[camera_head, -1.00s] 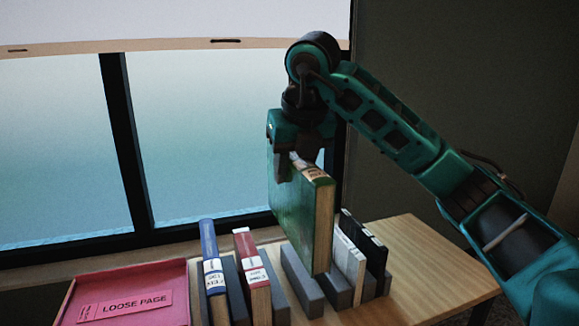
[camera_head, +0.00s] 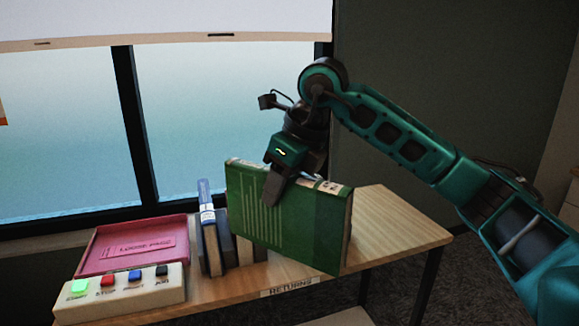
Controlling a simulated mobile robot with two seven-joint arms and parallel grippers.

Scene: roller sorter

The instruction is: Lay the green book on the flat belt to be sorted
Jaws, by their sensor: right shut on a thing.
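The green book (camera_head: 318,232) is held upright, its wide cover turned toward the camera, in front of the other books on the table. My right gripper (camera_head: 282,186) comes down from above and is shut on its top edge. The far finger is hidden behind the book. The book's lower edge appears to be above the tabletop, near the front edge. The flat belt is not seen, and my left gripper is not in view.
A wooden table (camera_head: 395,232) with a RETURNS label (camera_head: 289,287) has bare top at the right. A blue book (camera_head: 208,230) stands left of the green book. A pink LOOSE PAGE tray (camera_head: 180,238) and a button box (camera_head: 125,293) are at the left. A window is behind.

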